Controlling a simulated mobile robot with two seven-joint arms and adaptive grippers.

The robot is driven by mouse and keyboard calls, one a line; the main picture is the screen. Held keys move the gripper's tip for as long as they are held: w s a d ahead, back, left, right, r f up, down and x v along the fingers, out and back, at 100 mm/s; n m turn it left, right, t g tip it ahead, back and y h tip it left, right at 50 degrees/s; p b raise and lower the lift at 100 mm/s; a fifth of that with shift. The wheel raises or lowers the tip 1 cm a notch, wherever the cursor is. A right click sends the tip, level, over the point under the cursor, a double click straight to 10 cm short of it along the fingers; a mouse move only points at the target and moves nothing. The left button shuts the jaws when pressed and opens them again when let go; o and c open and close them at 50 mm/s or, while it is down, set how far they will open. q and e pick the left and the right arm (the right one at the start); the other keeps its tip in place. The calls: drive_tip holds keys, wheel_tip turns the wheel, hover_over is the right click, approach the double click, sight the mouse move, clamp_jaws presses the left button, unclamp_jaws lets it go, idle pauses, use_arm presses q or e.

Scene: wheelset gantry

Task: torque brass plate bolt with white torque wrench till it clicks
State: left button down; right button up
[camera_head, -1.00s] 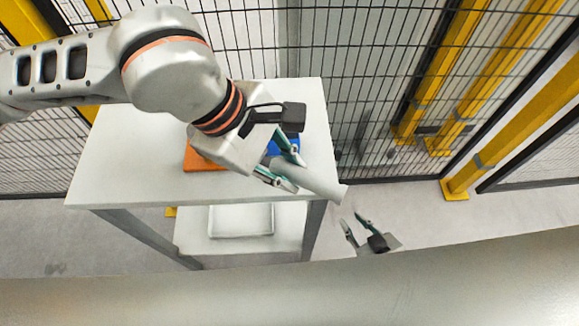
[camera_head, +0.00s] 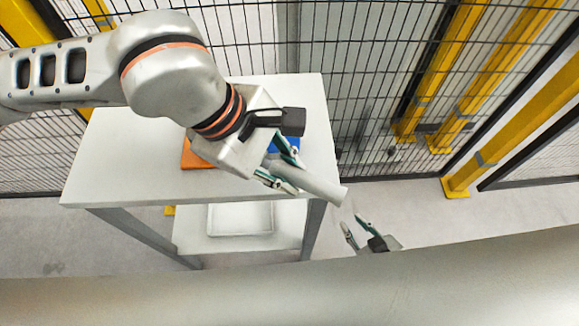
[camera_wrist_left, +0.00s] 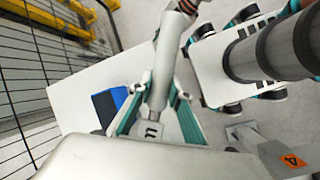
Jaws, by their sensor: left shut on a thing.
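My left gripper (camera_head: 297,174) is shut on a pale grey-white cylinder, which appears to be the white torque wrench (camera_head: 323,186). The wrench slants down to the right in the head view, past the table's front right corner. In the left wrist view the wrench (camera_wrist_left: 161,72) runs up and away between the fingers of the left gripper (camera_wrist_left: 158,90). My right gripper (camera_head: 350,220) is open, with nothing seen between its fingers, just below and right of the wrench's free end and apart from it. I cannot make out the brass plate or its bolt in either view.
A light table (camera_head: 120,150) stands under the left arm. An orange item (camera_head: 193,157) and a blue item (camera_head: 287,146) lie on it, partly hidden by the gripper. A white tray (camera_head: 240,220) sits on the lower shelf. Mesh fencing and yellow posts (camera_head: 455,190) stand behind.

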use_arm(q)
drive_tip(key=shift+f+b, duration=0.35)
drive_tip(key=shift+f, duration=0.15)
use_arm(e)
drive_tip(key=shift+s+f, duration=0.25)
drive_tip(key=shift+f, duration=0.35)
use_arm(q)
drive_tip(key=shift+s+a+m+g+b, duration=0.4)
drive_tip(key=shift+s+a+m, duration=0.35)
drive_tip(key=shift+s+m, duration=0.2)
use_arm(e)
drive_tip(key=shift+s+f, duration=0.3)
drive_tip(key=shift+f, duration=0.3)
use_arm(q)
drive_tip(key=shift+s, duration=0.1)
use_arm(e)
drive_tip(key=shift+f, duration=0.1)
use_arm(q)
drive_tip(key=shift+s+a+b, duration=0.15)
drive_tip(key=shift+a+b, duration=0.05)
drive_tip(key=shift+b, duration=0.2)
use_arm(e)
drive_tip(key=shift+s+f, duration=0.2)
drive_tip(key=shift+f, duration=0.2)
